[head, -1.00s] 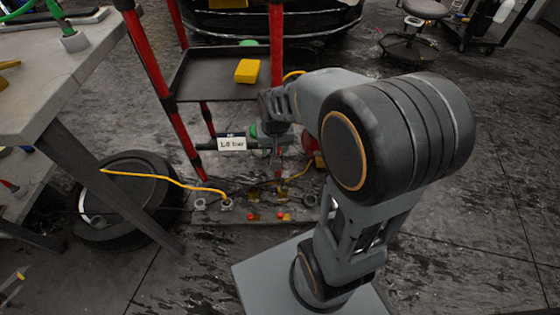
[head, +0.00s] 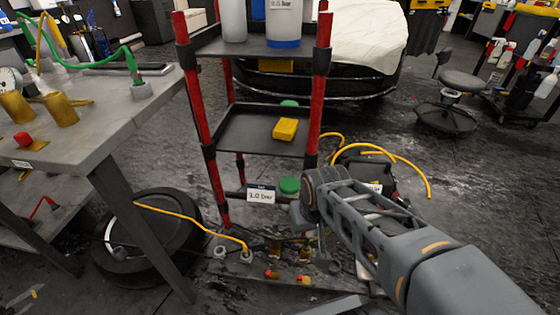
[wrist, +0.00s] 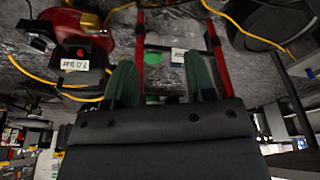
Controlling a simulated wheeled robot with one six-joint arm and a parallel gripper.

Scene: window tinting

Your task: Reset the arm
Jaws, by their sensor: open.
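My gripper (wrist: 160,76) is open and empty in the wrist view. Its two green fingers stand well apart, with open space between them. In the head view my arm reaches in from the lower right. The fingers cannot be made out in the head view.
A grey workbench (head: 130,112) with brass fittings is at the left, with a tire (head: 150,235) beneath. A yellow block (head: 285,129) lies on the cart's middle shelf. A compressor (head: 365,165) with a yellow hose is behind my arm. A stool (head: 448,105) stands at the right.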

